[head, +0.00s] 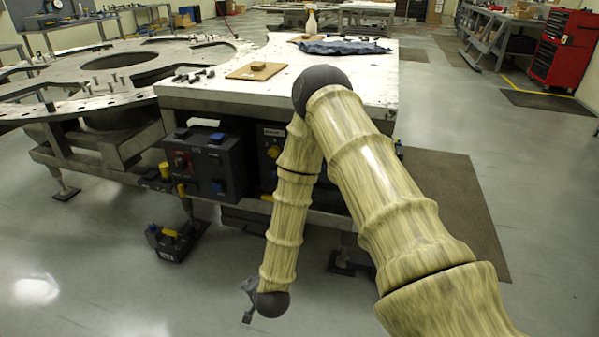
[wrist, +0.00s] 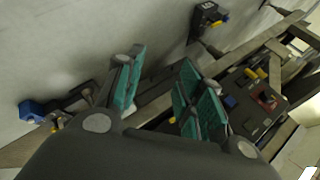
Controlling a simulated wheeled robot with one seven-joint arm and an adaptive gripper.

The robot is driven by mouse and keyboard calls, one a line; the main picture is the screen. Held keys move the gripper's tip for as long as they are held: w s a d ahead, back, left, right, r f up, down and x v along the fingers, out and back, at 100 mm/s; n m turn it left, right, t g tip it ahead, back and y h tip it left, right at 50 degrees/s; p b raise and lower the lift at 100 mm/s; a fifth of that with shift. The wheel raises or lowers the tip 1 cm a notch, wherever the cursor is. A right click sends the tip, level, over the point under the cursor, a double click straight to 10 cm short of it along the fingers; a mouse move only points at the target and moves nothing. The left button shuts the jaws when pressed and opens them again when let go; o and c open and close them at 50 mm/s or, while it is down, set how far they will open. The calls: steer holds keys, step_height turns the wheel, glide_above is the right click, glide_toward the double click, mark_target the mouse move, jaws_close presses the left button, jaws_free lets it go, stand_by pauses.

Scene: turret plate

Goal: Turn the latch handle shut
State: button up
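I cannot tell for sure which part is the latch handle. In the head view, a dark control box (head: 207,165) with a red knob and blue buttons hangs under the front of the plate table. A yellow-and-black part (head: 164,171) sticks out at its left. A second panel with a yellow knob (head: 273,151) is partly hidden behind my arm. In the wrist view, the control box (wrist: 262,102) is to the right of my gripper (wrist: 162,82). The gripper's teal-padded fingers are apart with nothing between them.
A dark unit with yellow parts (head: 174,241) sits low, left of my arm. A blue-ended part (wrist: 32,110) shows at the left in the wrist view. The table top (head: 340,75) holds a board, a cloth and bolts. Floor is clear at front left.

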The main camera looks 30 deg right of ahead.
steer(key=w+d+r+m+t+h+b, duration=0.25)
steer(key=w+d+m, duration=0.2)
steer(key=w, duration=0.25)
steer(key=w+d+r+m+t+h+b, duration=0.1)
steer(key=w+d+r+m+b, duration=0.35)
steer(key=w, duration=0.25)
steer(key=w+d+r+m+t+h+b, duration=0.1)
steer(key=w+d+r+m+h+b, duration=0.15)
steer(key=w+m, duration=0.4)
steer(key=w+d+r+m+g+h+b, duration=0.1)
steer(key=w+d+r+m+h+b, duration=0.25)
steer(key=d+r+m, duration=0.45)
steer(key=w+d+r+m+g+h+b, duration=0.15)
steer(key=d+r+m+h+b, duration=0.3)
steer(key=d+m, duration=0.5)
steer(key=w+d+n+t, duration=0.1)
steer(key=w+d+n, duration=0.1)
steer(key=w+d, duration=0.4)
steer(key=shift+w+d+r+y+b, duration=0.4)
steer(key=shift+d, duration=0.8)
steer(key=shift+c, duration=0.5)
jaws_close()
